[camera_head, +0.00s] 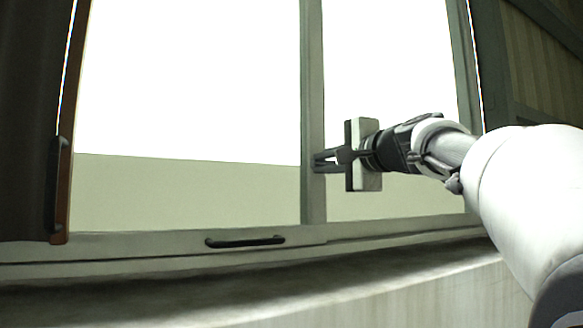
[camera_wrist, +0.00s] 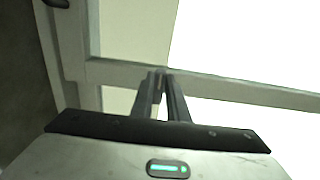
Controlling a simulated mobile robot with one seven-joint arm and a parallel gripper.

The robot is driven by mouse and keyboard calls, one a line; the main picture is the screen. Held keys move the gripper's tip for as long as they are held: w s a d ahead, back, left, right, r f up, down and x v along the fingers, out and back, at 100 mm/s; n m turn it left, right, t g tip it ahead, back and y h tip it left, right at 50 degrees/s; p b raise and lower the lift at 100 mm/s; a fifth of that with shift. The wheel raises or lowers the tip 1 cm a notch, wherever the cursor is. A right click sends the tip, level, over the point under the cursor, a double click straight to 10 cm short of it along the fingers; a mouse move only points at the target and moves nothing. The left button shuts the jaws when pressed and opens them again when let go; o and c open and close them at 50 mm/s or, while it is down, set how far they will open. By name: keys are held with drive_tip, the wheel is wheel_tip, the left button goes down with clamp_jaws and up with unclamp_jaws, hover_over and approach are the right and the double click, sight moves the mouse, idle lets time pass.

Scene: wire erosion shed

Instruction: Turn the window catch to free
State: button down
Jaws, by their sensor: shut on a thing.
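My gripper (camera_head: 322,160) reaches in from the right to the upright middle bar (camera_head: 313,205) of the window. Its two dark fingers are close together, with their tips at the bar, and it is shut on the window catch. The catch itself is almost wholly hidden by the fingers, so I cannot make out its shape or which way it points. In the wrist view the fingertips (camera_wrist: 162,74) meet against the pale bar (camera_wrist: 230,86), which crosses the picture.
A black bar handle (camera_head: 245,241) is on the window's bottom rail. Another dark handle (camera_head: 57,185) is on a brown upright edge at the left. The sill (camera_head: 200,290) below is bare. Bright panes lie either side of the middle bar.

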drive_tip(key=shift+r, duration=0.1)
idle(0.3)
drive_tip(key=c, duration=1.7)
unclamp_jaws()
